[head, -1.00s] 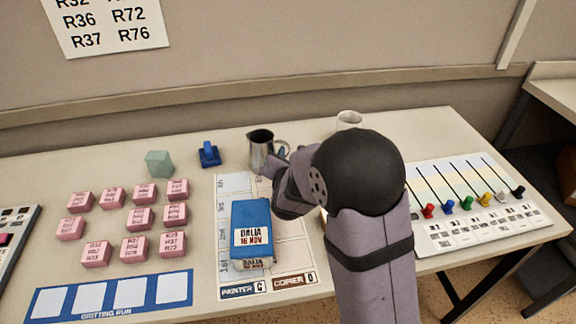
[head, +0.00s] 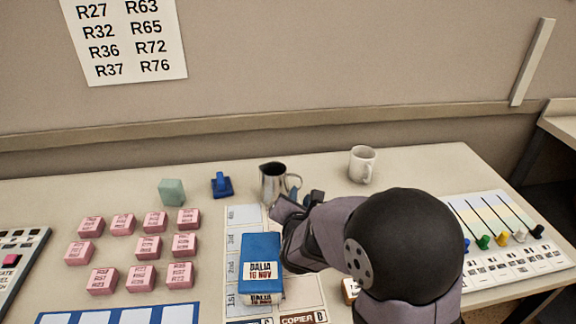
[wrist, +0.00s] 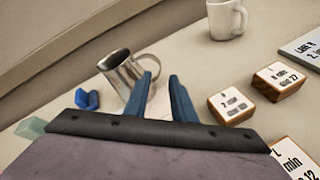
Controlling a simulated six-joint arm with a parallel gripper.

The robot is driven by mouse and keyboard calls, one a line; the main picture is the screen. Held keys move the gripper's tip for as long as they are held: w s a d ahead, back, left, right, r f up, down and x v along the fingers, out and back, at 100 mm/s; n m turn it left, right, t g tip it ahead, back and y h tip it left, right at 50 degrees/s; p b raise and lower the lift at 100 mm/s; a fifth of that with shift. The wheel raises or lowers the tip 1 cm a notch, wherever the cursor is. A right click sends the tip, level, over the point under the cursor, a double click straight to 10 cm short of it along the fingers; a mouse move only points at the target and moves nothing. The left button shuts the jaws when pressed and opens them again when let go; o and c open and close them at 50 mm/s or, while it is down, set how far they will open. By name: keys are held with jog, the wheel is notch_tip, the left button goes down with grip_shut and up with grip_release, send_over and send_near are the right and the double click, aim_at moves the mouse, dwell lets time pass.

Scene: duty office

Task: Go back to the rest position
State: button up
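My gripper (head: 304,195) is over the back of the desk, just right of the steel jug (head: 273,181) in the head view. My arm reaches in from the lower right and hides part of the desk.
A blue box (head: 261,250) lies on a printed card (head: 240,214). Pink blocks (head: 148,247), a green block (head: 172,192) and a blue stamp-like object (head: 221,185) are left. A white mug (head: 362,164) stands back right. Wooden-sided blocks (wrist: 229,105) lie right of the fingers.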

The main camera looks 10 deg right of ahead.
jog(key=shift+s+d+r+m+h, duration=0.1)
jog(key=shift+d+r+m+h, duration=0.2)
jog(key=shift+d, duration=0.15)
jog(key=s+d+m+g+h+p, duration=0.1)
jog(key=d+m, duration=0.1)
jog(key=s+d+r+m+g+h+p, duration=0.1)
jog(key=s+d+m, duration=0.1)
jog(key=d, duration=0.1)
jog(key=s+d+r+m+g+h+p, duration=0.1)
jog(key=s+d+m+p, duration=0.1)
jog(key=d, duration=0.1)
jog(key=shift+d+h, duration=0.25)
jog(key=shift+h, duration=0.05)
jog(key=s+d+m+g+p, duration=0.4)
jog(key=s+m+g+p, duration=0.3)
jog(key=s+m, duration=0.7)
jog(key=s+a+r+m+g+y+p, duration=0.2)
jog(key=s+a+m+y, duration=0.4)
jog(key=s+a, duration=0.3)
jog(key=a+m+g+p, duration=0.1)
jog(key=p, duration=0.1)
jog(key=shift+s+a+r+g+y+p, duration=0.15)
jog(key=shift+s+a+g+y+p, duration=0.1)
jog(key=shift+a+g+y+p, duration=0.15)
